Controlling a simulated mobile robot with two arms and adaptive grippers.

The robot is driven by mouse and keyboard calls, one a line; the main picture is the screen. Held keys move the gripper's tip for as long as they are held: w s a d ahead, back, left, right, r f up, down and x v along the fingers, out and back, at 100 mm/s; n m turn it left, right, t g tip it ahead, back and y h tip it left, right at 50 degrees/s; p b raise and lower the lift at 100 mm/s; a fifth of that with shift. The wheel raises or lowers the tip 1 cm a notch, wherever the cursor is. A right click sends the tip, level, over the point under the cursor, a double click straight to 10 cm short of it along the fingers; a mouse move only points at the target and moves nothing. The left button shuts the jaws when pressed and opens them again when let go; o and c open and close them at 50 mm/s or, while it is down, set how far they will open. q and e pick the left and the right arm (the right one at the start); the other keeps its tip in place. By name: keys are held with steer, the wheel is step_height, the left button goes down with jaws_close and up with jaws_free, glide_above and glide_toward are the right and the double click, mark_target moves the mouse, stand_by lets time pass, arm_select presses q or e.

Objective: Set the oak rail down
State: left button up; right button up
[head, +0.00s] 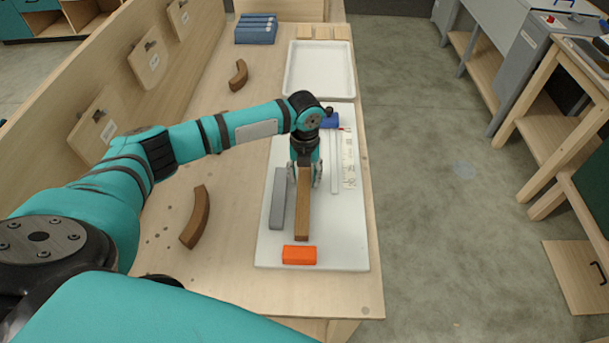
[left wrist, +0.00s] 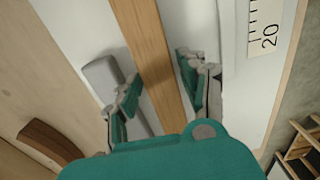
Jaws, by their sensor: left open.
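The oak rail (head: 302,212) is a straight brown bar lying lengthwise on the white board (head: 345,235) on the bench. It also shows in the left wrist view (left wrist: 148,45), running between my fingers. My left gripper (head: 304,178) is over the rail's far end, with its fingers apart on either side of it. In the left wrist view the open fingers (left wrist: 160,88) show gaps to the rail. The rail's far end is hidden by the gripper. My right gripper is not in view.
A grey bar (head: 278,200) lies just left of the rail, and an orange block (head: 299,255) sits at its near end. A ruler (head: 348,160) lies to the right. Curved brown pieces (head: 196,217) and a white tray (head: 320,68) are on the bench.

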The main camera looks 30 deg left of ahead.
mark_target(305, 176)
arm_select(q)
step_height(305, 176, up, 12)
steer(key=b, duration=0.2)
steer(key=shift+f+b, duration=0.2)
steer(key=shift+b, duration=0.15)
stand_by(0.3)
